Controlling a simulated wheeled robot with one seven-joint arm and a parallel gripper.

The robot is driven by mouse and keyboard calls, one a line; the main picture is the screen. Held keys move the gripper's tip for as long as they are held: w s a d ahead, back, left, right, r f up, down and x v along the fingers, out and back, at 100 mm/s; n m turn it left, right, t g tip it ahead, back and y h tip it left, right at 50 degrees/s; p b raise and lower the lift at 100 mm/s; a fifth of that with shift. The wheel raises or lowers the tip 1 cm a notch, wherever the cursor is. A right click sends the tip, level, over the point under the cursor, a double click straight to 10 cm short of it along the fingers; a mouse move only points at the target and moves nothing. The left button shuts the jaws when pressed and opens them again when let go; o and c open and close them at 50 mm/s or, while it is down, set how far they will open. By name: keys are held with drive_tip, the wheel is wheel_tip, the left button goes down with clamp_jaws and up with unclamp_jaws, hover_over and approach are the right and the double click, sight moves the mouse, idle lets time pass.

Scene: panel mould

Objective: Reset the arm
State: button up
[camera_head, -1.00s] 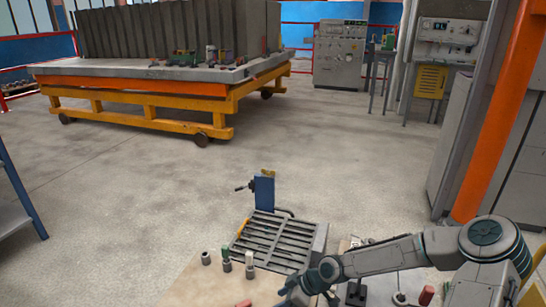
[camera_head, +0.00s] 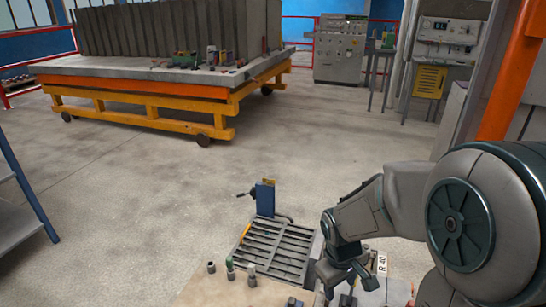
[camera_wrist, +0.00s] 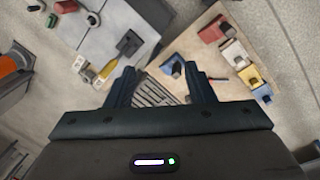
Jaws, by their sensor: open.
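My gripper (camera_head: 349,284) is at the lower right of the head view, pointing down beside the slotted grey tray. In the wrist view my gripper (camera_wrist: 160,88) shows two dark fingers spread apart with nothing between them. The fingers are above the work surface and hold no object. My arm reaches in from the right and its large joint fills the right side of the head view.
The slotted tray (camera_head: 268,251) with a blue clamp (camera_head: 265,198) lies left of my gripper. A tan board (camera_head: 215,291) carries small cylinders (camera_head: 230,268). Several coloured blocks (camera_wrist: 234,54) show in the wrist view. A yellow trolley (camera_head: 130,115) stands far back; open floor lies between.

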drive_tip(key=s+r+m+t+p, duration=0.1)
drive_tip(key=s+r+m+p, duration=0.2)
drive_tip(key=r, duration=0.6)
drive_tip(key=s+r+m+t+y+p, duration=0.1)
drive_tip(key=s+r+m+p, duration=0.2)
drive_tip(key=s+r, duration=0.3)
drive_tip(key=p+v, duration=0.1)
drive_tip(key=v, duration=0.3)
drive_tip(key=shift+w+a+r, duration=0.2)
drive_tip(key=shift+a+r, duration=0.1)
